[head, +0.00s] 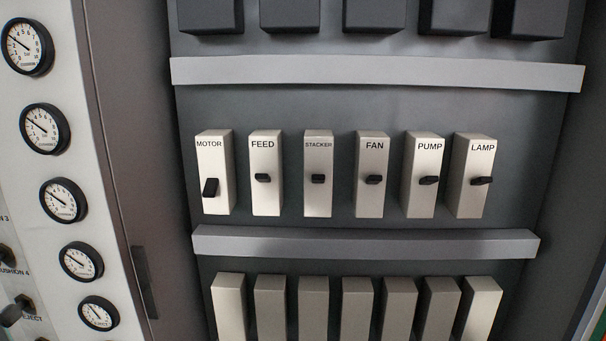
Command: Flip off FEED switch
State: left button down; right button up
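The FEED switch (266,195) is a cream upright block with a black lever (263,178), second from the left in the middle row of labelled switches. Its lever sticks out near the middle of the block, level with those of STACKER, FAN, PUMP and LAMP. The MOTOR switch (213,165) on its left has its lever (210,187) lower and tilted downward. Neither of my grippers shows in the head view.
The STACKER switch (318,200) stands close on the right of FEED. Grey rails run above (380,73) and below (360,242) the row. Plain blocks (313,310) line the bottom. A panel with round gauges (62,200) is at the left.

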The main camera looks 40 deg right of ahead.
aim_at(260, 177)
jog(key=z, duration=0.9)
